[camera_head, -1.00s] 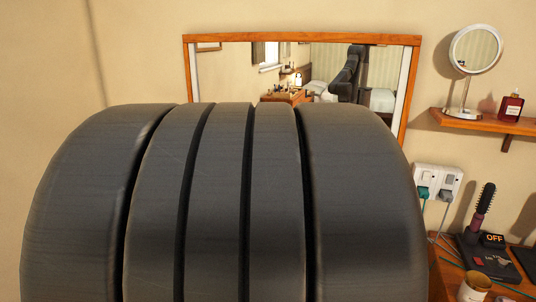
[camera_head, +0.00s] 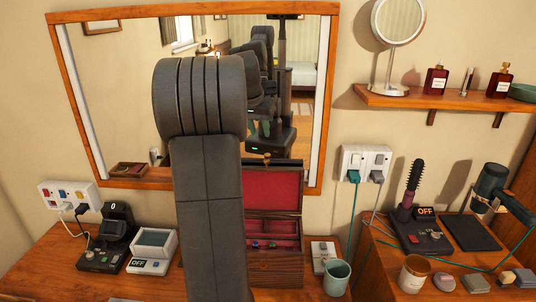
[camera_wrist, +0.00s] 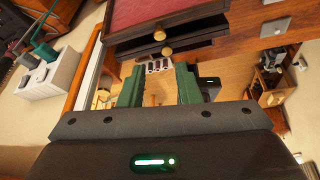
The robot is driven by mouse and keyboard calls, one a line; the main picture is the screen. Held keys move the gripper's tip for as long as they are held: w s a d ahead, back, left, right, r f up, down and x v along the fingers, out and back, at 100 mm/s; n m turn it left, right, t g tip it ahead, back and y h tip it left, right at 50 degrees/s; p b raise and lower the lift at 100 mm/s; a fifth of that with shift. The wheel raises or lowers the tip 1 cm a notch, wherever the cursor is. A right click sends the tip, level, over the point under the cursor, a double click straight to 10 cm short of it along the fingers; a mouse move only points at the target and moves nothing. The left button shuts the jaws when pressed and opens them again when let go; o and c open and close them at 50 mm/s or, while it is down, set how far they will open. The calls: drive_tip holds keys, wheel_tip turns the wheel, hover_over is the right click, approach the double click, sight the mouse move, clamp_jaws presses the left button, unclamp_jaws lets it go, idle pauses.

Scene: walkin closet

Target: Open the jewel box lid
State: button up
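The jewel box (camera_head: 277,273) stands on the dressing table in front of the mirror, partly hidden by my arm. Its lid (camera_head: 273,190) is raised roughly upright, with the red lining facing the camera and a round knob (camera_head: 267,158) at its top edge. Small coloured items lie in the red interior. In the wrist view the red lid lining (camera_wrist: 150,12) is at the top, above a knob and what looks like its mirror reflection. My gripper (camera_wrist: 158,84) has its green fingers apart, with nothing visible between them, near the lid's knobbed edge. My arm hides the gripper in the head view.
The mirror (camera_head: 120,80) is close behind the box. A greenish cup (camera_head: 337,278) and a small switch device (camera_head: 324,256) stand right of it. Electrical devices (camera_head: 152,250) stand to the left. A wall shelf (camera_head: 440,101) with a round mirror and bottles is at upper right.

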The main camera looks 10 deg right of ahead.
sight(267, 160)
drive_tip(key=p+x, duration=0.2)
drive_tip(key=x, duration=1)
drive_tip(key=shift+f, duration=0.45)
drive_tip(key=shift+c, duration=0.2)
clamp_jaws()
